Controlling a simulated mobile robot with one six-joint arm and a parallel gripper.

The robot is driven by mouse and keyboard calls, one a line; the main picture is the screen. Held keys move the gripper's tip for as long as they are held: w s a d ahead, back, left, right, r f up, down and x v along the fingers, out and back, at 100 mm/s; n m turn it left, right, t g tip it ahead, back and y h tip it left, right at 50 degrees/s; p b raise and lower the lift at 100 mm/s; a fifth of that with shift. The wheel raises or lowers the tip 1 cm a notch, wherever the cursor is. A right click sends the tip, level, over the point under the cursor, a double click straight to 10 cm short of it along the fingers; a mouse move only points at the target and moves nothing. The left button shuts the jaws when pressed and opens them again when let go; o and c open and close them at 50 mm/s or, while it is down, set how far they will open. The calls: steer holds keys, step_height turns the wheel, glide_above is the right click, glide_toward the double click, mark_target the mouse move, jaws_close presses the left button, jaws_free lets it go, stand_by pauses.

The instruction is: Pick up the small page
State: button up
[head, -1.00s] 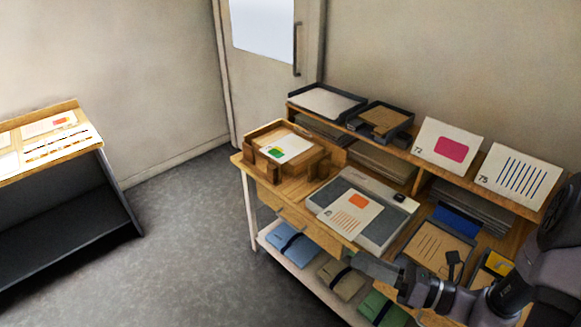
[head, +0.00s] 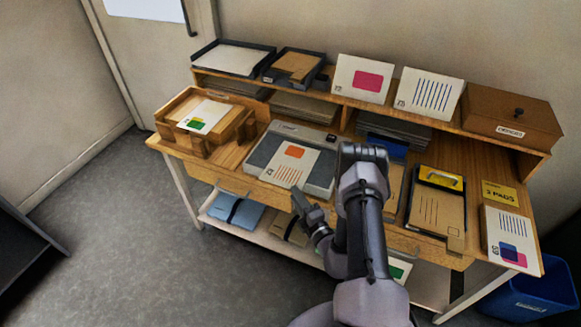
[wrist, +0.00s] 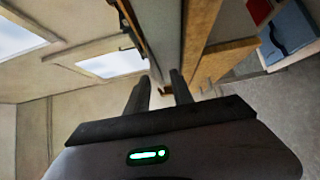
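Several pages are in view, and I cannot tell for sure which is the small page. One page with an orange square and thin lines (head: 291,164) lies on a grey flat device (head: 262,150) on the desk. Another page with a green patch (head: 204,114) lies in a wooden holder (head: 170,121) at the desk's left end. A page with stripes and blue and pink squares (head: 508,236) is at the right end. My gripper (head: 298,202) is near the desk's front edge, just below the orange-square page. In the wrist view my gripper (wrist: 161,80) has its fingers apart with nothing between them.
The back shelf holds two dark trays (head: 233,57), a page with a pink block (head: 362,78), a striped page (head: 429,94) and a brown box (head: 511,117). A clipboard (head: 436,207) lies right of my arm. A blue bin (head: 530,297) stands at right.

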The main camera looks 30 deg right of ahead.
mark_target(287, 185)
steer(key=w, duration=0.1)
steer(key=w+b, duration=0.1)
steer(key=w, duration=0.1)
steer(key=w+a, duration=0.1)
steer(key=shift+w+r+b, duration=0.3)
steer(key=shift+w+d+r, duration=0.1)
steer(key=shift+w+d, duration=0.05)
steer(key=shift+w, duration=0.3)
jaws_close()
